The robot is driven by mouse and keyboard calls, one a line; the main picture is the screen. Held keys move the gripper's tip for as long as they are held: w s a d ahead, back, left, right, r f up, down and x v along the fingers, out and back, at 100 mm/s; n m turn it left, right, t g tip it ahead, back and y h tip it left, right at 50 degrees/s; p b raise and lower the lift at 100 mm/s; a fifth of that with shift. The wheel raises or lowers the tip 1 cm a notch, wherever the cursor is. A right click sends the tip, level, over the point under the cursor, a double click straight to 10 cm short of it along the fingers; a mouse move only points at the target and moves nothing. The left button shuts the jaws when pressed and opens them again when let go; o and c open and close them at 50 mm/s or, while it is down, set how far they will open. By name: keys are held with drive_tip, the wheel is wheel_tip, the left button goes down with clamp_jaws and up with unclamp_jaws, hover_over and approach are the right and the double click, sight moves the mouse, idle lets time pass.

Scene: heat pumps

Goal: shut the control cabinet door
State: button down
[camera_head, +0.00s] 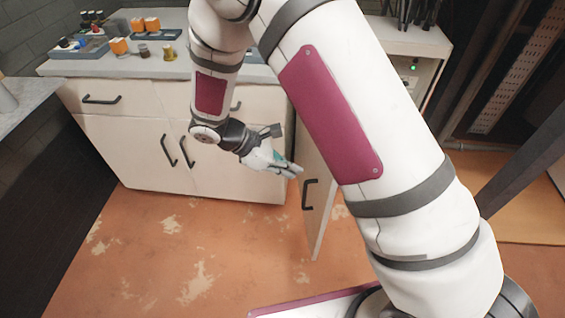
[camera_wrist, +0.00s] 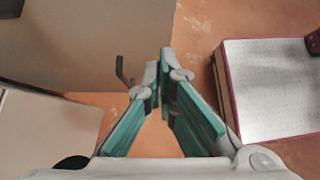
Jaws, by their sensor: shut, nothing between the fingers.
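The control cabinet door (camera_head: 318,205) is a pale panel with a black handle (camera_head: 308,194). It stands open, swung out from the pale cabinet (camera_head: 424,72) with a green light behind my arm. My arm hides its hinge side and part of the cabinet. My gripper (camera_head: 297,170) is shut and empty, just left of the door and above the handle. In the wrist view the door (camera_wrist: 95,45) fills the upper left, with its handle (camera_wrist: 124,72) left of my closed fingertips (camera_wrist: 161,62). I cannot tell whether the fingertips touch the door.
A white counter (camera_head: 160,68) with drawers and black handles stands left of the door, with several small orange and yellow items on top. The worn orange floor (camera_head: 190,245) in front is clear. A dark post (camera_head: 520,175) stands at the right.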

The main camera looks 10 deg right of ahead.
drive_tip(key=d+f, duration=0.3)
drive_tip(key=d, duration=0.4)
drive_tip(key=shift+s, duration=0.35)
drive_tip(key=shift+d, duration=0.1)
